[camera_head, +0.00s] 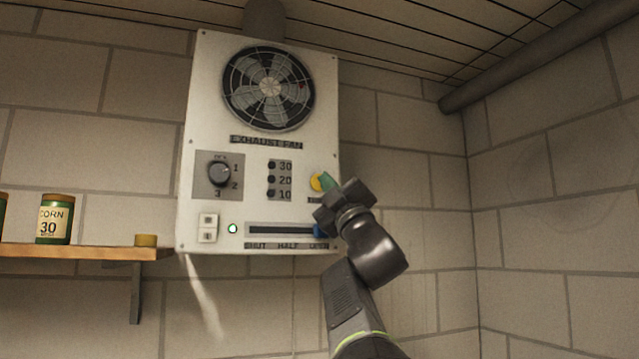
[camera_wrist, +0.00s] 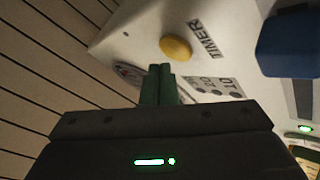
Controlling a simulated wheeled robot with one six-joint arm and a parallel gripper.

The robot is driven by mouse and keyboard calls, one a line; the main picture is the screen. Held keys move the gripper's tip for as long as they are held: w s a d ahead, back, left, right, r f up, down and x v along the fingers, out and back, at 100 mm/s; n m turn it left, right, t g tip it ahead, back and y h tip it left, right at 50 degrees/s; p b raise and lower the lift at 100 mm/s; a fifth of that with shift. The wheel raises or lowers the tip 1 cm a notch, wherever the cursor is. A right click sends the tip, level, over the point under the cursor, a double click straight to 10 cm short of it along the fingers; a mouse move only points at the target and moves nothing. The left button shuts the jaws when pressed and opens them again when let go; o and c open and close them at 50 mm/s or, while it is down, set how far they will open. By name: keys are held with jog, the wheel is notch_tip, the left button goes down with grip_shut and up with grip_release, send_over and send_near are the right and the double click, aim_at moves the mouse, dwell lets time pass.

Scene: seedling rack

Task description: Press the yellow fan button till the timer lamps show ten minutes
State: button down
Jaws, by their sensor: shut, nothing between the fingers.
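The yellow fan button (camera_head: 316,183) sits at the right of the white exhaust fan panel (camera_head: 210,110), and it also shows in the wrist view (camera_wrist: 176,48) beside the TIMER label (camera_wrist: 206,38). The timer lamps 30 (camera_head: 271,165), 20 (camera_head: 271,180) and 10 (camera_head: 271,194) all look dark. My gripper (camera_head: 326,180) is shut and empty, with its green fingertips close to the button. In the wrist view the shut fingers (camera_wrist: 160,72) appear just below the button, with a small gap in the picture. The button's right edge is partly hidden in the head view.
A blue slider knob (camera_head: 318,230) lies below my gripper, and shows large in the wrist view (camera_wrist: 290,42). A dial (camera_head: 219,172), a rocker switch (camera_head: 208,228) and a lit green lamp (camera_head: 232,228) are further left.

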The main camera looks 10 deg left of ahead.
jog(key=shift+w+a, duration=0.15)
jog(key=shift+w+a, duration=0.15)
jog(key=shift+w, duration=0.1)
jog(key=shift+w+a, duration=0.2)
jog(key=shift+w, duration=0.1)
dwell(0.9)
jog(key=shift+s+d, duration=0.45)
jog(key=shift+s, duration=0.2)
dwell(0.3)
jog(key=s+d, duration=0.1)
jog(key=s+d+b, duration=0.1)
jog(key=s, duration=0.2)
jog(key=shift+s+d, duration=0.1)
jog(key=shift+d, duration=0.3)
jog(key=shift+a, duration=0.1)
dwell(0.6)
